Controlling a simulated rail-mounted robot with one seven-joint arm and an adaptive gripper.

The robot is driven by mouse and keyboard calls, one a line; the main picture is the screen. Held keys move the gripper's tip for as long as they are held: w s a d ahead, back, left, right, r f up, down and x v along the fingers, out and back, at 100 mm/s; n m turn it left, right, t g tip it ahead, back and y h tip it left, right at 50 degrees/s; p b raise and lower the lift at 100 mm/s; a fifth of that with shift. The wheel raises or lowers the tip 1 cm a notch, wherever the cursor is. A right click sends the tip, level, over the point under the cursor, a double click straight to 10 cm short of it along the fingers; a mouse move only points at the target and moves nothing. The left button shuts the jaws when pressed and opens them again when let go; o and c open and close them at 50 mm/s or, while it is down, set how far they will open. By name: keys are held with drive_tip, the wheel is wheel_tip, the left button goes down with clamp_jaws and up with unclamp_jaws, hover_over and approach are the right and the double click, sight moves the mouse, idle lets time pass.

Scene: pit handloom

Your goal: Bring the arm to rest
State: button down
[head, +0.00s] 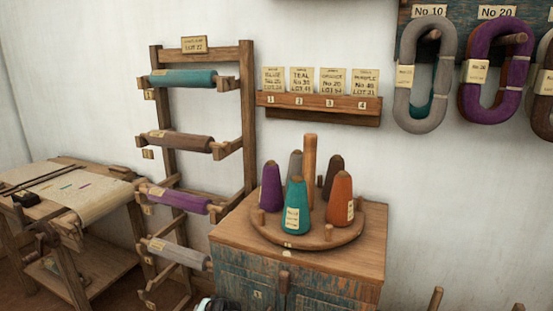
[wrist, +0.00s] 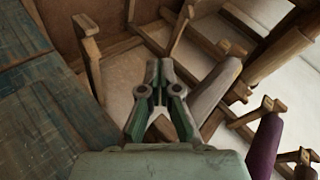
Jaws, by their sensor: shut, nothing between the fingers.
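My gripper (wrist: 160,88) shows in the wrist view, with its two green fingers close together and nothing between them. It is in front of the wooden rack (wrist: 178,32), low down beside the blue cabinet (wrist: 40,120). A grey roll (wrist: 214,86) and a purple roll (wrist: 265,148) on the rack are to the right of the fingers. I cannot tell how far the gripper is from the rack. In the head view, only a small part of my arm shows at the bottom edge, and the gripper's fingers cannot be made out.
The cabinet (head: 235,285) carries a round turntable (head: 310,240) with several coloured cones. The rack (head: 249,120) holds teal, brown, purple and grey rolls. A card shelf (head: 320,104) and hanging yarn skeins (head: 405,75) are on the wall. A loom table (head: 100,180) stands at left.

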drive_tip(key=s+d+f+n+g+h+p, duration=0.1)
drive_tip(key=s+d+f+n+g+h, duration=0.15)
drive_tip(key=s+d+f, duration=0.75)
drive_tip(key=s+d+f+n+g+h+p, duration=0.15)
drive_tip(key=s+d+f+g+h, duration=0.35)
drive_tip(key=s+d, duration=0.8)
drive_tip(key=s+d+m+g+p, duration=0.1)
drive_tip(key=s+d+g+p, duration=0.1)
drive_tip(key=s+d, duration=0.9)
drive_tip(key=s+d+g+p, duration=0.3)
drive_tip(key=s+d, duration=0.8)
drive_tip(key=s, duration=0.7)
drive_tip(key=shift+s+f+m+g+p, duration=0.3)
drive_tip(key=shift+s+m+g, duration=0.1)
drive_tip(key=shift+g, duration=0.15)
